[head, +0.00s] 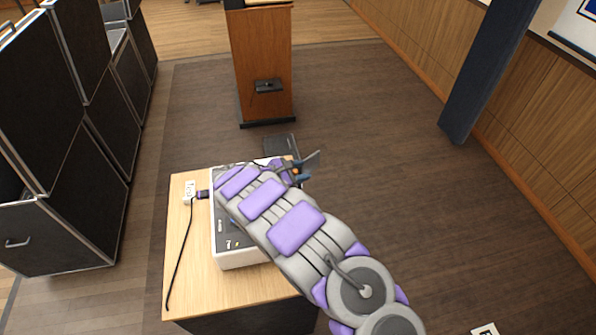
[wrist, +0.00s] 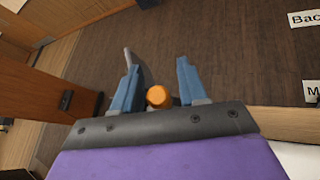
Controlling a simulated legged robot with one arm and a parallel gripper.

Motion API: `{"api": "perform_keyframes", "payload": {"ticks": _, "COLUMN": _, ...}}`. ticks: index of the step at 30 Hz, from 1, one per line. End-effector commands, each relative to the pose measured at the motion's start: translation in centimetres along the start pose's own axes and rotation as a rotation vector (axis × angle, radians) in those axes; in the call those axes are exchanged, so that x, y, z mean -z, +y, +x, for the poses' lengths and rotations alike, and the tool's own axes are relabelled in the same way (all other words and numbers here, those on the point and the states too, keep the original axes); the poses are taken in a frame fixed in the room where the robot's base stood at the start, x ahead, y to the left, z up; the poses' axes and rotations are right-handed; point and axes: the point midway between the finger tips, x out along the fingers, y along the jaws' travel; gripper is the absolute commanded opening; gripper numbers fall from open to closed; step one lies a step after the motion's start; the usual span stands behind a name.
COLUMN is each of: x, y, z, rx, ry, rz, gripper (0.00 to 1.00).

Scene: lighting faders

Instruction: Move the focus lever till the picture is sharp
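My gripper (wrist: 157,82) is open, with two blue fingers. In the wrist view a round orange knob (wrist: 158,96) shows between the fingers, with a gap on either side; I cannot tell for sure that it is the focus lever's end. A thin grey rod (wrist: 129,58) shows by the left finger. In the head view my gripper (head: 300,171) is over the far right part of a white-sided device (head: 240,258), largely hidden by my arm. A cut-off blue picture (head: 590,9) shows at the top right; its sharpness cannot be judged.
The device stands on a light wooden table (head: 185,265) with a white socket block (head: 189,190) and a dark cable. A wooden lectern (head: 263,70) stands beyond. Black cases (head: 60,150) line the left, a dark column (head: 485,75) the right.

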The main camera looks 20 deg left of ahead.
Motion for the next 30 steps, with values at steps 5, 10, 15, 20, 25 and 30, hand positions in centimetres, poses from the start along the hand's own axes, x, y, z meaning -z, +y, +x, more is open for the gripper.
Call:
{"api": "perform_keyframes", "payload": {"ticks": 5, "x": 0.2, "y": 0.1, "z": -0.1, "rx": -0.001, "ry": 0.000, "rz": -0.002, "gripper": 0.47}}
{"api": "perform_keyframes", "payload": {"ticks": 10, "x": 0.4, "y": 0.2, "z": -0.5, "rx": -0.001, "ry": 0.000, "rz": -0.004, "gripper": 0.47}}
{"api": "perform_keyframes", "payload": {"ticks": 15, "x": 0.3, "y": 0.3, "z": -2.6, "rx": -0.004, "ry": 0.001, "rz": -0.004, "gripper": 0.47}}
{"api": "perform_keyframes", "payload": {"ticks": 20, "x": 0.1, "y": 0.2, "z": -5.9, "rx": -0.003, "ry": -0.001, "rz": -0.004, "gripper": 0.47}}
{"api": "perform_keyframes", "payload": {"ticks": 25, "x": 0.1, "y": 0.2, "z": -9.8, "rx": -0.004, "ry": 0.003, "rz": -0.003, "gripper": 0.47}}
{"api": "perform_keyframes", "payload": {"ticks": 30, "x": 0.1, "y": 0.2, "z": -13.4, "rx": -0.004, "ry": 0.002, "rz": -0.001, "gripper": 0.47}}
